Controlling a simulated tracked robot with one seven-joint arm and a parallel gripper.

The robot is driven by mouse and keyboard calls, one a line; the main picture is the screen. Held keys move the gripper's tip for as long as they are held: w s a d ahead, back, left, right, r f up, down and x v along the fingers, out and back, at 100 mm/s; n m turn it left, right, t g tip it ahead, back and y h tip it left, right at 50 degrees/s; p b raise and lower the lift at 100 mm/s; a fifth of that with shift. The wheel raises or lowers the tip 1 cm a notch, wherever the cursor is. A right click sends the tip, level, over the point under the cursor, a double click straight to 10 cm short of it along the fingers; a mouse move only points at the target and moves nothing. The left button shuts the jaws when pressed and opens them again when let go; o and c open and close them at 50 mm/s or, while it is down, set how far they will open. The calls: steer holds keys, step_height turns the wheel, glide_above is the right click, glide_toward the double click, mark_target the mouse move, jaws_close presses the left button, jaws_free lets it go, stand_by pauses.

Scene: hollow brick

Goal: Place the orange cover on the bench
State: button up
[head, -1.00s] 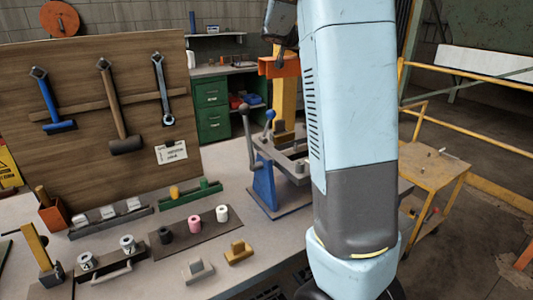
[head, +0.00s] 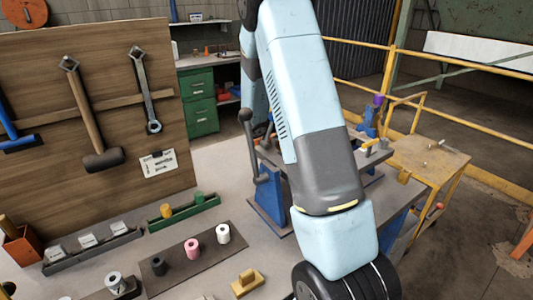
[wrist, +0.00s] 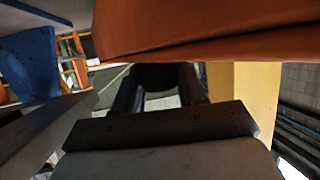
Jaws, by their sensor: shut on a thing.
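The orange cover (wrist: 190,25) fills the top of the wrist view, very close to the camera, with a dark slit along its lower edge. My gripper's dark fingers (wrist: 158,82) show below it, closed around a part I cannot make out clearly. A yellow upright piece (wrist: 243,95) stands just right of the fingers and runs up to the cover. In the head view my arm hides the cover and the gripper. The grey bench (head: 215,162) spans the middle of the head view, with bare surface between the tool board and the blue-footed press (head: 268,200).
A tool board (head: 60,110) stands at the bench's left. A dark mat (head: 197,258) with several small rolls and a green rack (head: 184,211) lie on the bench. Yellow railings (head: 440,60) and a small wooden cart (head: 432,158) stand at right.

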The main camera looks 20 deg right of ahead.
steer(key=shift+s+a+f, duration=0.55)
steer(key=shift+a+f, duration=0.05)
steer(key=shift+a, duration=2.35)
steer(key=shift+s+a+f, duration=0.5)
steer(key=shift+a+f, duration=0.05)
steer(key=shift+a, duration=2.35)
steer(key=shift+s+a+f, duration=0.55)
steer(key=shift+a+f, duration=0.05)
steer(key=shift+a, duration=2.35)
steer(key=o, duration=1.2)
steer(key=v, duration=1.2)
steer(key=shift+s, duration=0.1)
steer(key=shift+d, duration=0.1)
